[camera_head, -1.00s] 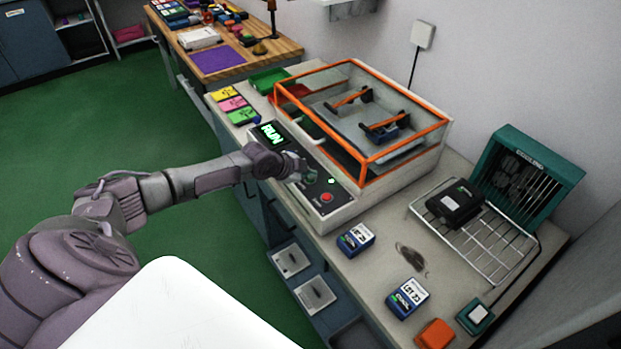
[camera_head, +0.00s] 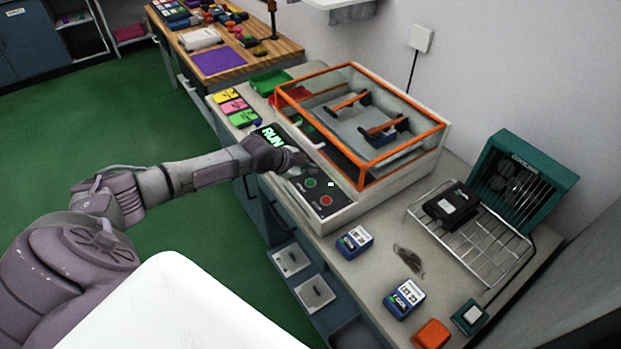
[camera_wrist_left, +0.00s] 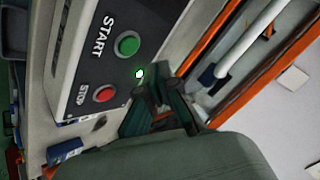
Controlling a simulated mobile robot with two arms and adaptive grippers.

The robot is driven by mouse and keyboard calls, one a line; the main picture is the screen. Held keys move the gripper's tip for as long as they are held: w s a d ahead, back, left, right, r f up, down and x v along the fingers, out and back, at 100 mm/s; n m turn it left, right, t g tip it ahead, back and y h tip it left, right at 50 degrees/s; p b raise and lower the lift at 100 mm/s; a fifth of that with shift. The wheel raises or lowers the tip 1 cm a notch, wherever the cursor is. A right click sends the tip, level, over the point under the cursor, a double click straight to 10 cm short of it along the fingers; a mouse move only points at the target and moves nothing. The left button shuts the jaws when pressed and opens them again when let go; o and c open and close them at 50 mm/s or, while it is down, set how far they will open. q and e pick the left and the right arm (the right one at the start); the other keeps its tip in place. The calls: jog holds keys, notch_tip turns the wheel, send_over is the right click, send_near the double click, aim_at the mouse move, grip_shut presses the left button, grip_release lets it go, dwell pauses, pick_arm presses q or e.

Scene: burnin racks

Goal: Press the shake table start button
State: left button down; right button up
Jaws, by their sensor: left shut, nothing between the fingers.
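The shake table (camera_head: 410,170) stands on the bench with an orange-framed clear cover that is down. Its front panel has a green start button (camera_head: 310,183) and a red stop button (camera_head: 326,201). A small light (camera_head: 331,184) beside them is lit, and the display (camera_head: 270,134) reads RUN. My left gripper (camera_head: 312,167) is shut and empty, just above and behind the start button. In the left wrist view the green START button (camera_wrist_left: 127,44) is fully visible and clear of the fingertips (camera_wrist_left: 148,90). My right gripper is not in view.
A wire rack (camera_head: 475,245) with a black device (camera_head: 452,205) sits before a teal cooling fan (camera_head: 520,185). Blue-and-white boxes (camera_head: 354,241) and an orange block (camera_head: 432,334) lie on the front bench. Yellow, pink and green cards (camera_head: 233,106) lie left of the display.

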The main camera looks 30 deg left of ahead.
pick_arm(q)
jog(key=shift+r+p, duration=0.75)
jog(key=shift+r, duration=0.6)
